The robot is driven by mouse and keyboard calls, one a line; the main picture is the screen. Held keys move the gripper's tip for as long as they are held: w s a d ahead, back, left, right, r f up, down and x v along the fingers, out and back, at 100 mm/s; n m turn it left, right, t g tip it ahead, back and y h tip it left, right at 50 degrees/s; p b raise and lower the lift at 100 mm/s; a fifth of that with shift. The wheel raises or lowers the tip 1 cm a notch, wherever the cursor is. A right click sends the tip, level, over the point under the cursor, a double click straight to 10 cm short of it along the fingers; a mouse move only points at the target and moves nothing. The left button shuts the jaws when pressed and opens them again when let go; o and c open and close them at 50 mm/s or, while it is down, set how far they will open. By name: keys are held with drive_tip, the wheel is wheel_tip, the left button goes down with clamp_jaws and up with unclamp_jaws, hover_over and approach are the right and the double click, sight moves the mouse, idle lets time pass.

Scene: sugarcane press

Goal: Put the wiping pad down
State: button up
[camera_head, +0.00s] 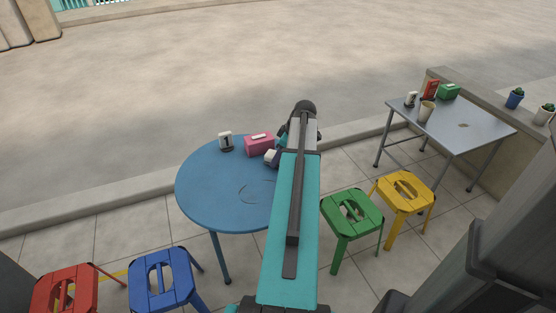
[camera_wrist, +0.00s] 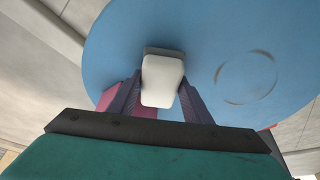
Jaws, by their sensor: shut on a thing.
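The wiping pad is a small white block (camera_wrist: 162,82) held between the two dark fingers of my gripper (camera_wrist: 161,98) in the wrist view. In the head view the white pad (camera_head: 271,156) shows at the left of my arm's end, by the right part of the round blue table (camera_head: 215,195). A grey edge shows behind the pad in the wrist view. I cannot tell whether the pad touches the tabletop. My gripper in the head view is mostly hidden behind my arm.
A pink box (camera_head: 258,144) and a number stand marked 1 (camera_head: 226,141) are on the blue table's far side. A dark ring mark (camera_wrist: 246,77) lies on the tabletop. Green (camera_head: 352,213), yellow (camera_head: 405,191), blue (camera_head: 163,279) and red (camera_head: 66,290) stools stand around. A grey table (camera_head: 470,130) is at right.

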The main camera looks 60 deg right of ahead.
drive_tip(key=shift+f, duration=0.4)
drive_tip(key=o, duration=1)
drive_tip(key=p+v, duration=0.3)
drive_tip(key=v, duration=0.9)
drive_tip(key=shift+r, duration=0.2)
